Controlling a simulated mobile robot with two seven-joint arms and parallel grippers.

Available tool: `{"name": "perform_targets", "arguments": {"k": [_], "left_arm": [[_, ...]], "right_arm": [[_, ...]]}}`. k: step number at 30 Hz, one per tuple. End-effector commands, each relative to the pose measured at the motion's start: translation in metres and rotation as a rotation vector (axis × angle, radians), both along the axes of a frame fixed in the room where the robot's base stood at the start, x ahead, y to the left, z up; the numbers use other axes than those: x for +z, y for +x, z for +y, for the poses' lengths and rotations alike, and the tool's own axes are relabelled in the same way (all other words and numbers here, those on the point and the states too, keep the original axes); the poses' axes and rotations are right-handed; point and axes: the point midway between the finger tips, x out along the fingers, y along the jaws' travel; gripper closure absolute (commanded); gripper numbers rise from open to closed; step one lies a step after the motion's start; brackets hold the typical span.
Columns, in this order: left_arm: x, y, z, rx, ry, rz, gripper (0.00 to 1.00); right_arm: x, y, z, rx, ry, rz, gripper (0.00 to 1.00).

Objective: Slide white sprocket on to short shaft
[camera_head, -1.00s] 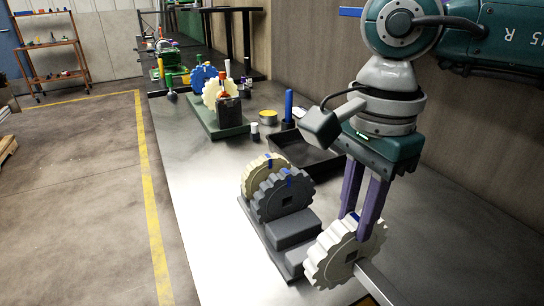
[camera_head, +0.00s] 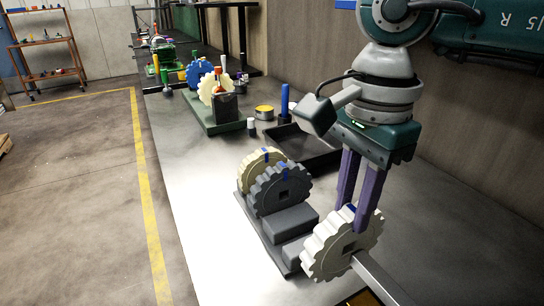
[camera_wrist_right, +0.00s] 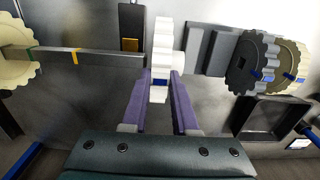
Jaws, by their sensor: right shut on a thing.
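The white sprocket (camera_head: 325,250) is upright at the lower right of the head view. My right gripper (camera_head: 352,216) is shut on its upper rim from above, near a blue mark. In the wrist view the sprocket (camera_wrist_right: 162,50) stands edge-on between the purple fingers (camera_wrist_right: 161,84). A grey square shaft (camera_head: 380,278) ends close to the sprocket's square hole. In the wrist view this shaft (camera_wrist_right: 105,56) comes from the left, with yellow and green bands. I cannot tell whether its tip is inside the hole, nor whether it is the short shaft. My left gripper is not in view.
A grey rack (camera_head: 290,224) holds a dark grey sprocket (camera_head: 265,200) and a cream sprocket (camera_head: 247,173). A black tray (camera_head: 318,158) lies behind it. Another cream sprocket (camera_wrist_right: 15,65) is at the wrist view's far left. A green stand (camera_head: 212,124) is farther back.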

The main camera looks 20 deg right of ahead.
Motion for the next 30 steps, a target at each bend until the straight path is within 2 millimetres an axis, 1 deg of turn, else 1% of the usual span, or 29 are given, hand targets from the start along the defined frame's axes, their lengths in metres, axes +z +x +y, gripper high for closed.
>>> {"name": "perform_targets", "arguments": {"k": [5,30], "left_arm": [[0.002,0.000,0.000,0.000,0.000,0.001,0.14],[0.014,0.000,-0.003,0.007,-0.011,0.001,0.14]], "right_arm": [[0.001,-0.002,0.000,0.000,-0.001,-0.001,1.00],[0.001,-0.027,-0.002,0.000,0.000,0.000,1.00]]}}
